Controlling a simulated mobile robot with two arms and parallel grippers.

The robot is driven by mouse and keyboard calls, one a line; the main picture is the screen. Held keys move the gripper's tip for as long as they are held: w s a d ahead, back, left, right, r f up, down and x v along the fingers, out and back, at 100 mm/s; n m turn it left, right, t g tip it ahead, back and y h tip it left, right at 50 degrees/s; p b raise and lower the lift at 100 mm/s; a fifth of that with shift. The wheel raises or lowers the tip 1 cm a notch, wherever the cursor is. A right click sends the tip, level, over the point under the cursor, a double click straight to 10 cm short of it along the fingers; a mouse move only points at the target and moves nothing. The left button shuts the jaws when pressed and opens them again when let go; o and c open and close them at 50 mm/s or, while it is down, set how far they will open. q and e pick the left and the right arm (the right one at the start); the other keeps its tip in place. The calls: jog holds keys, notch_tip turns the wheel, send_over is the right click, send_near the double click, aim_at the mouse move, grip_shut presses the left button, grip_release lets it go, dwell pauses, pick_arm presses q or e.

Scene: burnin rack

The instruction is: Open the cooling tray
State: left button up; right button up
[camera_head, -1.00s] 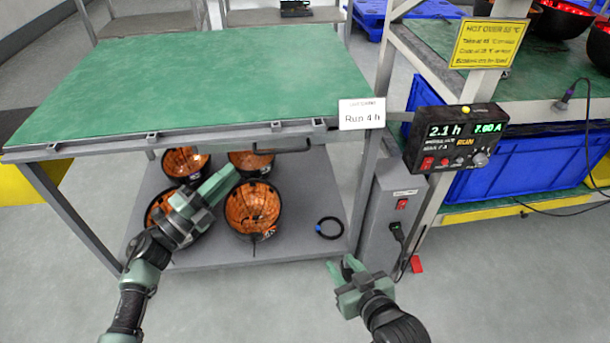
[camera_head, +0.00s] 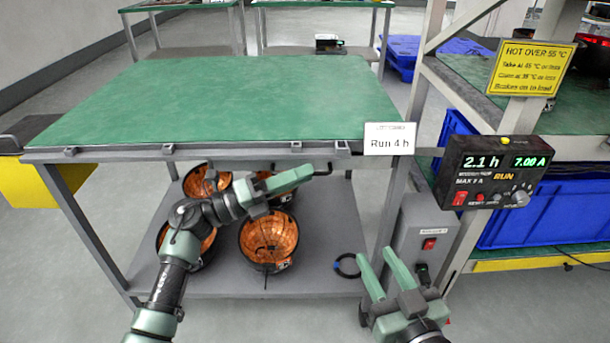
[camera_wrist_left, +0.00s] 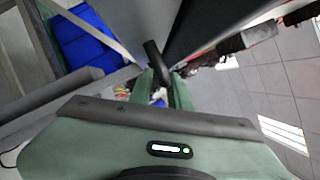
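The cooling tray appears to be the grey drawer (camera_head: 250,152) under the green tabletop; its dark handle (camera_head: 322,166) shows at the front edge, partly hidden by my gripper. My left gripper (camera_head: 308,172) is at the handle's right part. In the left wrist view the dark handle end (camera_wrist_left: 155,58) stands at the fingertips, with a gap between the two fingers (camera_wrist_left: 160,85). I cannot tell whether they touch it. My right gripper (camera_head: 378,258) is open and empty, low in front of the table's right leg. The drawer's inside is hidden.
Several black bowls with copper insides (camera_head: 268,240) stand on the lower shelf (camera_head: 310,265), beside a black ring (camera_head: 347,266). A "Run 4 h" sign (camera_head: 390,139) and a control box (camera_head: 490,172) are to the right. The tabletop (camera_head: 220,105) is clear.

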pick_arm(q)
jog(key=shift+w+d+r, duration=0.15)
jog(key=shift+w+d, duration=0.05)
jog(key=shift+d, duration=0.4)
grip_shut()
dwell(1.1)
